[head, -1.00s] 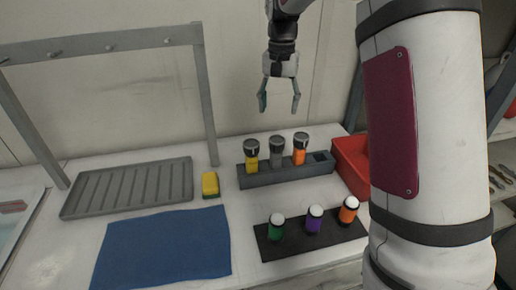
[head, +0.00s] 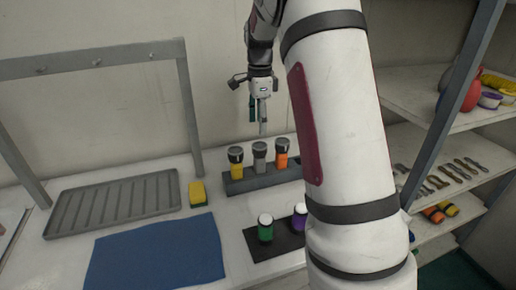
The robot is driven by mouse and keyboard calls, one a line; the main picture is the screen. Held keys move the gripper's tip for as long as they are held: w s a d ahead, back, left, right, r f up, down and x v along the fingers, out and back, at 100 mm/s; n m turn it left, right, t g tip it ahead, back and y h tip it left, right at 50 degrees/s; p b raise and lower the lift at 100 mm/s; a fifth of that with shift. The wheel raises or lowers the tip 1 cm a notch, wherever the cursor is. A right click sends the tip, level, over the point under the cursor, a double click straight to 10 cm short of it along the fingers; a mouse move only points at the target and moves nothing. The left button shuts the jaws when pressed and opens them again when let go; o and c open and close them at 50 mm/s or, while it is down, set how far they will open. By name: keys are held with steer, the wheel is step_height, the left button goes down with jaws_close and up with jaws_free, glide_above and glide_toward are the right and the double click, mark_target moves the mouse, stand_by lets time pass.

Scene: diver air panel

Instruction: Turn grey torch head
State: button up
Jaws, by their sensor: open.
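The grey torch (head: 259,158) stands upright in the middle of a grey rack (head: 265,179), its dark head on top. A yellow torch (head: 236,162) stands to its left and an orange torch (head: 282,154) to its right in the same rack. My gripper (head: 258,128) points down just above the grey torch head, apart from it as far as I can see. It is open and empty, seen nearly edge-on, with its fingers overlapping in this view.
A green bottle (head: 265,229) and a purple one (head: 299,216) stand on a dark mat in front. A yellow sponge (head: 198,193), a ribbed tray (head: 60,218) and a blue cloth (head: 155,256) lie left. Shelves (head: 418,92) stand right. My arm hides the bench's right part.

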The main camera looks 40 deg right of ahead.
mark_target(260, 145)
step_height(260, 145, down, 10)
steer(key=shift+r+p, duration=0.15)
steer(key=shift+p, duration=0.3)
steer(key=shift+d, duration=0.1)
steer(key=c, duration=1.2)
